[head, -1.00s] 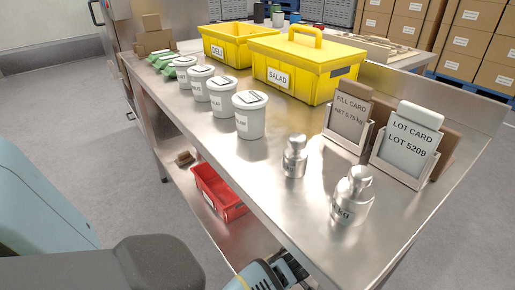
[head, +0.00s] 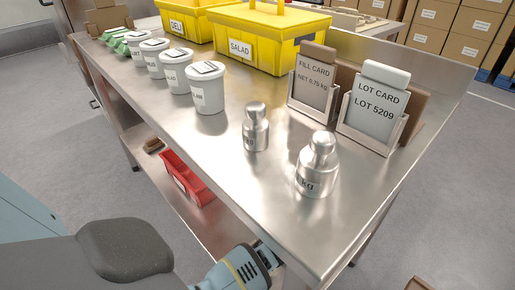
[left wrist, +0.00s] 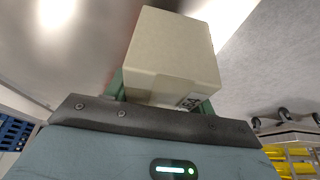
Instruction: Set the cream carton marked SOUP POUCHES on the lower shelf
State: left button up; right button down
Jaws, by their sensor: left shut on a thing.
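The cream carton (left wrist: 172,55) shows in the left wrist view, held out in front of my left wrist. A small dark-lettered label is partly seen at its lower edge; I cannot read it in full. My left gripper (left wrist: 163,92) is shut on the carton, with green fingers at both sides. In the head view my left wrist is at the bottom, by the table's near edge; the gripper and carton are hidden there. The lower shelf (head: 222,222) lies under the steel table, and its front part is partly hidden by my arm. My right gripper is not in view.
A red bin (head: 190,182) and a small brown item (head: 154,145) sit on the lower shelf. The steel tabletop (head: 225,150) above carries metal weights (head: 318,165), white tubs (head: 209,90), card holders (head: 375,110) and yellow crates (head: 265,45). Bare shelf shows right of the bin.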

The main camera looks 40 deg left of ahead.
pick_arm(q)
jog(key=shift+f, duration=0.4)
notch_tip(320, 180, down, 3)
jog(key=shift+b, duration=0.95)
jog(key=shift+r, duration=0.1)
jog(key=o, duration=1.1)
jog(key=shift+c, duration=0.2)
jog(key=o, duration=0.3)
jog(key=shift+o, duration=0.2)
